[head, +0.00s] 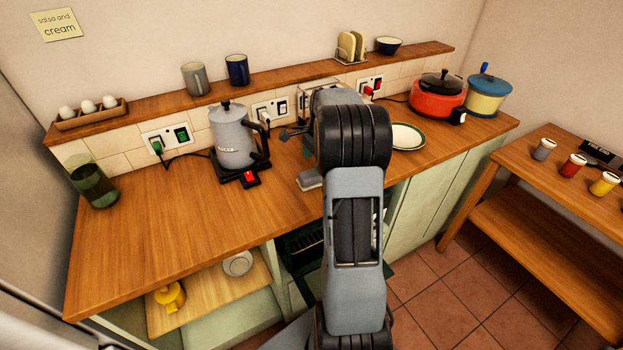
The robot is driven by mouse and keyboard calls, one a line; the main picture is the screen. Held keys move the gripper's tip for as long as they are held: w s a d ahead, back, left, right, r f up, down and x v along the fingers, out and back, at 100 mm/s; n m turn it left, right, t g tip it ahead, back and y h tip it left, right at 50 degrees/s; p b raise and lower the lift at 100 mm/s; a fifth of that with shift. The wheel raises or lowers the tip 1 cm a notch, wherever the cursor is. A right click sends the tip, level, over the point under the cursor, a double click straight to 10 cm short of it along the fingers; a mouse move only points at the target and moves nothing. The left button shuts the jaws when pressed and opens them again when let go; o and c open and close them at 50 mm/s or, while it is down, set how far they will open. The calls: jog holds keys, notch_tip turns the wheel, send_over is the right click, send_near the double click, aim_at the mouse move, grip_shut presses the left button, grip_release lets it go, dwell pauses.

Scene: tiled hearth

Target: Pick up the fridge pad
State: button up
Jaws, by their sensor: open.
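A pale yellow square note (56,25), reading "salsa and cream", is on the cream wall at the upper left. It is the only paper pad-like thing I see; whether it is the fridge pad I cannot tell. My gripper (302,157) is partly hidden behind my arm, over the wooden counter near the middle. Its grey finger parts show apart, with nothing seen between them. It is far to the right of the note and lower.
The wooden counter (150,225) holds a grey kettle (232,137), a green glass (94,185), a plate (407,136), a red pot (437,98) and a blue-lidded pot (487,97). A shelf (160,98) with eggs and cups runs behind. A side table (560,225) stands right.

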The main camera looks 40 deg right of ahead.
aim_at(311, 173)
jog(key=shift+w+a+f+p, duration=0.1)
jog(key=shift+a+f+p, duration=0.15)
jog(key=shift+f, duration=1.25)
jog(key=shift+a+f+p, duration=0.1)
jog(key=shift+a+f, duration=0.2)
jog(key=shift+f, duration=1.2)
jog(key=c, duration=1)
jog(key=shift+r, duration=0.15)
jog(key=shift+r, duration=0.5)
jog(key=s+d+r, duration=0.2)
jog(key=s+r, duration=0.2)
jog(key=s+d+r+b, duration=0.1)
jog(key=s+d+r, duration=0.1)
jog(key=s+r, duration=0.2)
jog(key=s+d+r, duration=0.3)
jog(key=s, duration=0.1)
jog(key=shift+r+b, duration=0.35)
jog(key=shift+r, duration=0.05)
